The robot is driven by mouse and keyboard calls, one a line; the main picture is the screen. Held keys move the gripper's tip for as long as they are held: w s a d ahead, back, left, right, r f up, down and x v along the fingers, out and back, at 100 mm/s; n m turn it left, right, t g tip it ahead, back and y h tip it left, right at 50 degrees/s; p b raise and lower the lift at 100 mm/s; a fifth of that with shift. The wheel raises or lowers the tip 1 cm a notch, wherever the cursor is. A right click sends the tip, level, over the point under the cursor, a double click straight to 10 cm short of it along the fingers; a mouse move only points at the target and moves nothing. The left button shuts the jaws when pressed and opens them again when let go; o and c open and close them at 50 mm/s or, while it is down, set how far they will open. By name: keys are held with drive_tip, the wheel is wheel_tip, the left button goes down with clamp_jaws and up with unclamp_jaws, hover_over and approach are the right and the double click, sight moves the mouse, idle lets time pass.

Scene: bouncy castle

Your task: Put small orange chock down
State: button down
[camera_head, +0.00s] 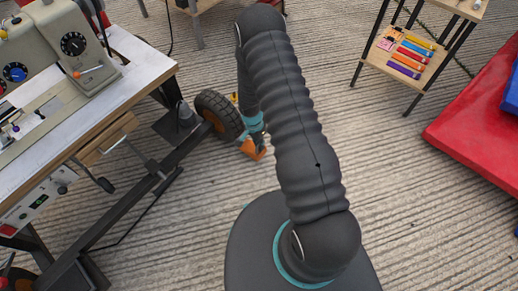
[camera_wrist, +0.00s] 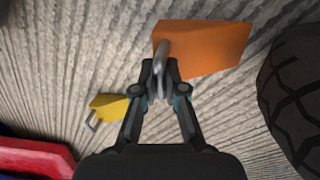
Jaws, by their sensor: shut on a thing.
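The small orange chock (camera_wrist: 208,48) is in the wrist view, with a grey metal handle (camera_wrist: 162,62) on its left end. My gripper (camera_wrist: 162,75) is shut on that handle. In the head view the orange chock (camera_head: 254,149) shows low near the floor, just right of a black wheel, below the end of my gripper (camera_head: 253,136). I cannot tell whether its underside touches the floor.
A yellow chock (camera_wrist: 108,106) lies on the ribbed floor. A red mat (camera_head: 480,130) and a small shelf (camera_head: 405,85) are at right.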

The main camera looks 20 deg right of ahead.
sight(251, 145)
wheel_tip(251, 145, down, 4)
drive_tip(key=shift+r, duration=0.25)
drive_tip(key=c, duration=1.2)
unclamp_jaws()
drive_tip(key=shift+c, duration=0.2)
